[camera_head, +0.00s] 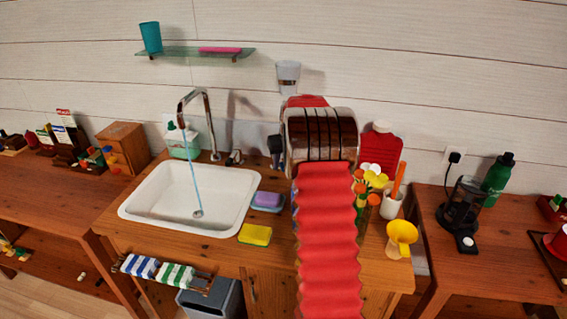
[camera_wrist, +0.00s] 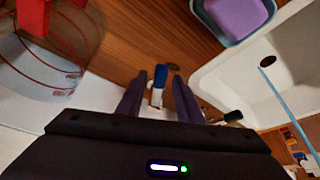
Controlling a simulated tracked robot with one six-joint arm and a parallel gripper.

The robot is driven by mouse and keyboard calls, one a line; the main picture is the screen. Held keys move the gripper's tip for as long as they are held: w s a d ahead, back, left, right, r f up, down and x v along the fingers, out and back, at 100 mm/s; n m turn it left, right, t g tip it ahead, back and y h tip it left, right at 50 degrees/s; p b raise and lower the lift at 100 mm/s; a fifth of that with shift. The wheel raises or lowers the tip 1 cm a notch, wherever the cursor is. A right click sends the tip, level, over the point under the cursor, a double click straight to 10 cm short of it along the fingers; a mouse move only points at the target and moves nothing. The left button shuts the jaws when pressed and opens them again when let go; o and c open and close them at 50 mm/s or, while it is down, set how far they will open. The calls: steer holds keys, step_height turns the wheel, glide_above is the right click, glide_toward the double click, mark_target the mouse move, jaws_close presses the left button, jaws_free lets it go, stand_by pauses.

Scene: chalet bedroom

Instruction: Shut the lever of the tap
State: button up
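The chrome tap (camera_head: 200,115) stands behind the white sink (camera_head: 135,207), and a thin blue stream of water (camera_head: 195,185) runs from its spout to the drain. In the wrist view, a small lever-like piece with a blue end (camera_wrist: 161,76) and a pale lower part shows between my fingertips. My gripper (camera_wrist: 157,88) is open, with one dark finger on each side of it; I cannot tell whether either touches it. In the head view, my gripper (camera_head: 276,150) is small and dark, right of the tap. A small dark and chrome piece (camera_head: 234,157) stands beside the tap.
A soap dish (camera_head: 268,204) with purple soap and a yellow sponge (camera_head: 255,235) lie right of the sink. A soap bottle (camera_head: 183,143) stands behind it. Flowers (camera_head: 373,178) and a yellow funnel (camera_head: 401,238) stand farther right. A glass shelf (camera_head: 185,51) hangs above.

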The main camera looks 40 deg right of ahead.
steer(key=shift+c, duration=0.5)
jaws_close()
